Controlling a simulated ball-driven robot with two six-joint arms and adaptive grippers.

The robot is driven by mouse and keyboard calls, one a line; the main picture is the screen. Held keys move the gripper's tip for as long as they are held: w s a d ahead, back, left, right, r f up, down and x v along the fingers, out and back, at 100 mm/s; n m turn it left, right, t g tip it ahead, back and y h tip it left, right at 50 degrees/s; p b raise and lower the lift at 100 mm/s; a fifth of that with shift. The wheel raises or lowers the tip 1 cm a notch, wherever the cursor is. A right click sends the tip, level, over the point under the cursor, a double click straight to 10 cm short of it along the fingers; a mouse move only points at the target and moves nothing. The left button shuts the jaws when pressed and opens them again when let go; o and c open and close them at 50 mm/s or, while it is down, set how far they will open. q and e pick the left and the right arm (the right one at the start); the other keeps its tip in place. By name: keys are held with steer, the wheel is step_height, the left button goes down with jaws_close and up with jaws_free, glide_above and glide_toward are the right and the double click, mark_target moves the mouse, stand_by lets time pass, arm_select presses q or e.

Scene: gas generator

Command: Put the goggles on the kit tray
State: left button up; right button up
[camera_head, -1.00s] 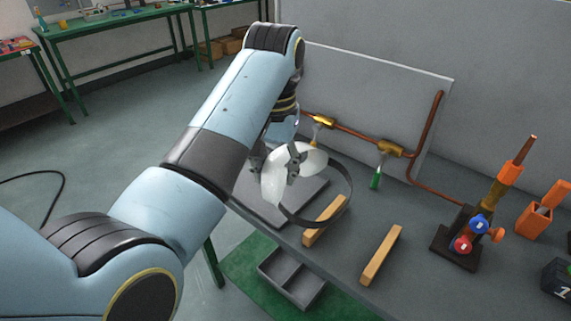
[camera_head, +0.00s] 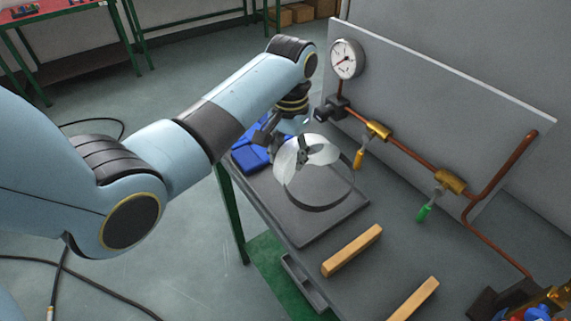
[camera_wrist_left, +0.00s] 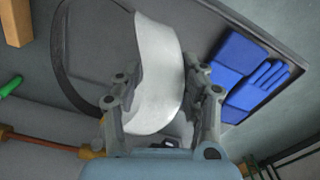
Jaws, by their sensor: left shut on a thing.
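The goggles (camera_head: 318,155) have a clear, whitish lens and a dark strap loop. My left gripper (camera_head: 304,150) is shut on the lens; in the left wrist view the goggles (camera_wrist_left: 156,75) sit between the two fingers (camera_wrist_left: 160,100). They are over the grey kit tray (camera_head: 312,227), which lies on the bench below. I cannot tell whether the strap touches the tray. The tray's far part is hidden by the goggles and my arm. My right gripper is not in view.
Blue gloves (camera_head: 250,155) lie at the tray's far left end and show in the wrist view (camera_wrist_left: 245,75). A copper pipe with a gauge (camera_head: 347,59), a yellow-handled valve and a green-handled valve (camera_head: 424,212) runs behind. Wooden blocks (camera_head: 352,250) lie in front on the bench.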

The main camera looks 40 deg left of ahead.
arm_select(q)
steer(key=shift+s+a+f, duration=0.1)
steer(key=shift+a+f, duration=0.4)
steer(key=shift+a, duration=0.05)
step_height(320, 180, down, 3)
steer(key=shift+f, duration=0.4)
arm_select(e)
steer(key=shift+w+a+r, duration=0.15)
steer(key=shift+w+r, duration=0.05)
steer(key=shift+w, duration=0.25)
arm_select(q)
steer(key=o, duration=1.2)
steer(key=shift+f, duration=0.1)
step_height(320, 180, up, 12)
steer(key=shift+r, duration=0.15)
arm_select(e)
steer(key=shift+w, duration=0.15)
